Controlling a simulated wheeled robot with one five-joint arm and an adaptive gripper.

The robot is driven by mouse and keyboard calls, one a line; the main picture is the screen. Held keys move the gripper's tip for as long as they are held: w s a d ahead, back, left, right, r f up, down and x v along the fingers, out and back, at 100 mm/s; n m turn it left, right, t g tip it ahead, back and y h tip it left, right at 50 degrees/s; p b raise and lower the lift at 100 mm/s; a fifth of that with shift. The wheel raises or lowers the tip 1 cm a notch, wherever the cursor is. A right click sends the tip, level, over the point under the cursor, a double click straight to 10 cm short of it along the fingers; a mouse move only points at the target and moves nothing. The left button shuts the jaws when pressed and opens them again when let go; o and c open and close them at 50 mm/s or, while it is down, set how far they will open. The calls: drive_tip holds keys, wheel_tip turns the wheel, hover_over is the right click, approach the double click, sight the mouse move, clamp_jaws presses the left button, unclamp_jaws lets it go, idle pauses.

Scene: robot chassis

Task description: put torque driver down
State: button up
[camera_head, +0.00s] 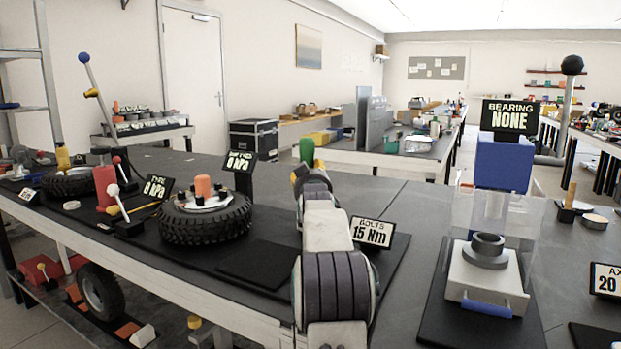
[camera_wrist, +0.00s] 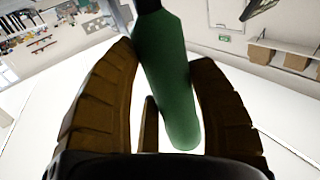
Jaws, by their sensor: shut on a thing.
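The torque driver (camera_wrist: 168,90) shows as a green handle between the two brown fingers of my gripper (camera_wrist: 160,65) in the wrist view. A dark part runs on from the handle past the top edge of that view. In the head view the green end of the torque driver (camera_head: 307,149) sticks up above my gripper (camera_head: 311,170), at mid-picture. My gripper is shut on it and holds it above the bench (camera_head: 395,187). The rest of the tool is hidden behind my arm.
A tyre (camera_head: 207,225) lies on a black mat left of my arm; a "BOLTS 15 Nm" sign (camera_head: 372,232) stands just right. Further right is a bearing press (camera_head: 487,272) with a clear guard. A dark flat pad (camera_head: 262,262) lies bare between tyre and arm.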

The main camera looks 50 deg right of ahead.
drive_tip(key=o, duration=0.8)
drive_tip(key=shift+f, duration=0.15)
drive_tip(key=o, duration=0.4)
drive_tip(key=shift+r, duration=0.2)
drive_tip(key=shift+p+v, duration=2)
drive_tip(key=shift+v, duration=4)
drive_tip(key=shift+a, duration=0.15)
